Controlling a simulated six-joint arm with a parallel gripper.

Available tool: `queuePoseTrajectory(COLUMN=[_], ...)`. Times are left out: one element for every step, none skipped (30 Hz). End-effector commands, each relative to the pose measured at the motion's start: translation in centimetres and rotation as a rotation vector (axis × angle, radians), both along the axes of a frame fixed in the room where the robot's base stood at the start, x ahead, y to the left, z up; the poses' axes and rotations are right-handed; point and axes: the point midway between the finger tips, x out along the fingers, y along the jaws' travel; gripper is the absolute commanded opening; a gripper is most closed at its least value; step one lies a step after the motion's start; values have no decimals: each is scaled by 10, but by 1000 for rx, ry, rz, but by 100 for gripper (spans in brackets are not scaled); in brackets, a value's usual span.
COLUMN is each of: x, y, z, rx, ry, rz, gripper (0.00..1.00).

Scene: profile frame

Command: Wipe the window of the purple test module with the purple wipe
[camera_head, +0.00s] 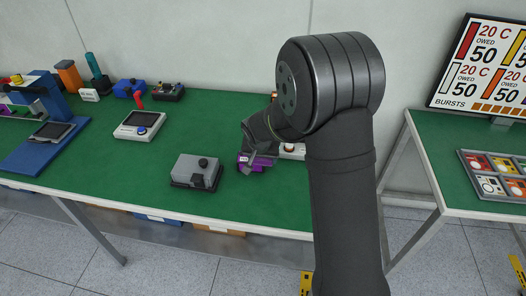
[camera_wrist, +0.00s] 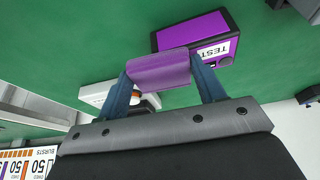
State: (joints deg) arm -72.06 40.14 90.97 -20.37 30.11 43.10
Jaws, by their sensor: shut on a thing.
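The purple test module (camera_wrist: 200,30) lies on the green bench in the wrist view, with a white TEST label and a dark knob at its near right. My gripper (camera_wrist: 160,75) is shut on the purple wipe (camera_wrist: 158,68), which spans between the two blue-grey fingers. The wipe overlaps the module's near left part in this view; I cannot tell whether they touch. The module's window is not clearly seen. In the head view my gripper (camera_head: 256,146) is over a purple patch with a white label, and my arm hides much around it.
A grey box with a black knob (camera_head: 196,171) stands left of my gripper. A white device (camera_head: 292,151) is close on the right, partly hidden by my arm.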

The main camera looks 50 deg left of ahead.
Motion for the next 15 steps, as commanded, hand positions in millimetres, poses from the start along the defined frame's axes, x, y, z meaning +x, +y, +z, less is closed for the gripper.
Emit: queuePoseTrajectory(x=[-2,1,4,6,7,10,11,13,15,17,19,21,23,25,24], y=[-3,1,4,7,8,11,13,16,19,21,23,25,28,30,30], z=[-1,-1,-2,2,1,0,-2,1,3,3,1,-1,-2,3,7], rx=[-3,-3,-2,-1,-3,-4,-4,-2,0,-2,-3,-4,-3,-1,-1], ry=[2,2,1,0,1,2,2,1,1,1,2,2,1,1,1], rz=[0,-1,0,-1,-3,-2,-2,-1,-1,-1,-1,-1,-1,0,0], gripper=[44,44,44,44,44,44,44,45,44,44,44,44,44,42,41])
